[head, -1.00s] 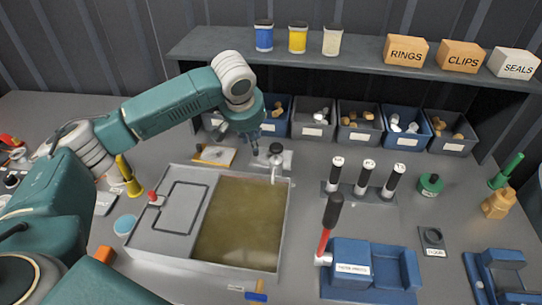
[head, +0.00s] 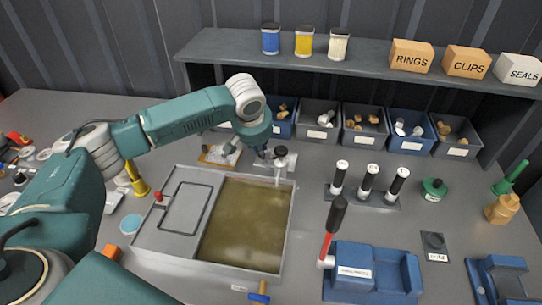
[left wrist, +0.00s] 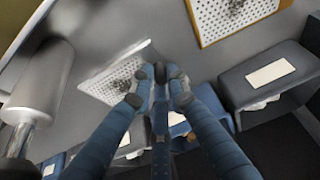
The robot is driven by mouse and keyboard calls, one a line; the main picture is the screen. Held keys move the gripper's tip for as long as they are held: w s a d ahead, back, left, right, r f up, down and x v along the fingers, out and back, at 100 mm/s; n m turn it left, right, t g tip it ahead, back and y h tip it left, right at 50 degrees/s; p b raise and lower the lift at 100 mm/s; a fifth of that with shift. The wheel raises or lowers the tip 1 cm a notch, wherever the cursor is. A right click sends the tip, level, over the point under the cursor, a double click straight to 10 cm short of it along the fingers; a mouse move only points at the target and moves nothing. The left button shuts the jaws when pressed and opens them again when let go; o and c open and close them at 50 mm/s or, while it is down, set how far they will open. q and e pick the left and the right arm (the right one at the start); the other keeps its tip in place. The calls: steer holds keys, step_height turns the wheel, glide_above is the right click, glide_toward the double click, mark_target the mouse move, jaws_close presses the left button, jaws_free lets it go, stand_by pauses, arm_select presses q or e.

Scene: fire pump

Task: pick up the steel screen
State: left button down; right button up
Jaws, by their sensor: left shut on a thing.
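The steel screen (left wrist: 108,84) is a pale perforated plate with a dark patch of debris on it. In the left wrist view its near edge lies between the fingertips of my left gripper (left wrist: 158,88), which is shut on it. In the head view my left gripper (head: 263,155) is low beside the dark-knobbed tap, and part of the pale screen (head: 289,163) shows around the tap. The fingers hide its held edge. I cannot tell whether the screen is clear of the table. My right gripper is not in view.
A wood-framed perforated screen (head: 220,154) lies left of my gripper. The tap (head: 280,165) stands close at the right, over the tank (head: 287,225) of murky water. Parts bins (head: 319,119) line the back under a shelf (head: 362,57).

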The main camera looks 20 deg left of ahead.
arm_select(q)
steer(key=shift+r, duration=0.1)
step_height(320, 180, up, 20)
steer(key=b, duration=0.1)
steer(key=shift+b, duration=0.4)
steer(key=shift+d, duration=0.15)
